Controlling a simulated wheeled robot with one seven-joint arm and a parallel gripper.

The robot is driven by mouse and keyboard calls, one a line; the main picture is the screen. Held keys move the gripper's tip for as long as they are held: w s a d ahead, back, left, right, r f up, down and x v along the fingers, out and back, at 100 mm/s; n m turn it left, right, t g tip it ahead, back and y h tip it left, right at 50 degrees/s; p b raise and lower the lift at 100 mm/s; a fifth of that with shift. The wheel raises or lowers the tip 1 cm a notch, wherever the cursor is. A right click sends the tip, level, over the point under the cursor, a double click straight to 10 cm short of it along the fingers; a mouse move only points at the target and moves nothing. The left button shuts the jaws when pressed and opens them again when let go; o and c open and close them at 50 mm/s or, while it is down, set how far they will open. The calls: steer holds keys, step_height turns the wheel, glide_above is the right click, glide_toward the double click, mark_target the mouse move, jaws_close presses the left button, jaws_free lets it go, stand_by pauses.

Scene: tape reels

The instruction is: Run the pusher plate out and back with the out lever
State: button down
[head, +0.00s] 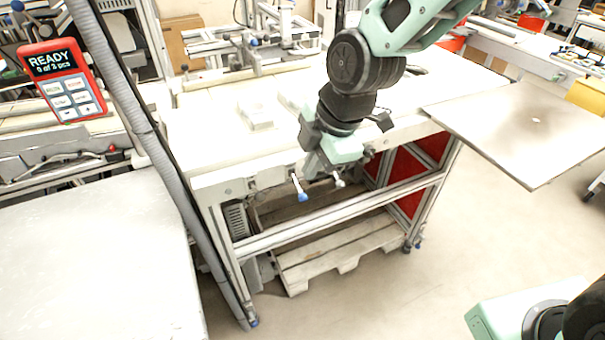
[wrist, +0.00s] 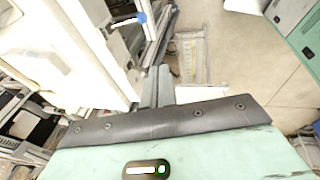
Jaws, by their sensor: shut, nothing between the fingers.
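A lever with a blue tip (head: 300,188) hangs from the front edge of the white bench (head: 215,140) in the head view. A blue-tipped lever also shows at the top of the wrist view (wrist: 142,18). My gripper (wrist: 158,72) is shut and empty, with its fingers together. In the head view it points down at the front edge, just right of the blue-tipped lever. In the wrist view the fingertips appear apart from the lever. A second small pale part (head: 339,180) shows below my gripper, and I cannot tell what it is. I cannot make out the pusher plate for certain.
A red panel (head: 62,80) reads "READY" and "0 of 3 pcs". A small white block (head: 256,113) lies on the bench. A wooden pallet (head: 335,258) sits under the frame. A grey panel (head: 530,135) juts out at right. Floor in front is clear.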

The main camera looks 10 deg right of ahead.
steer(key=r, duration=0.1)
steer(key=s+d+r, duration=0.1)
steer(key=shift+s+r, duration=0.25)
steer(key=shift+r, duration=0.1)
steer(key=s+d+m+g+h, duration=0.1)
steer(key=s+d+m, duration=0.1)
steer(key=s+m, duration=0.5)
steer(key=s+d+m+g+h, duration=0.1)
steer(key=s+d+m, duration=0.1)
steer(key=s+m, duration=0.4)
steer(key=shift+s+d+r+m+h, duration=0.3)
steer(key=shift+s+d+r+m, duration=0.1)
steer(key=shift+s, duration=1.65)
steer(key=shift+a, duration=0.1)
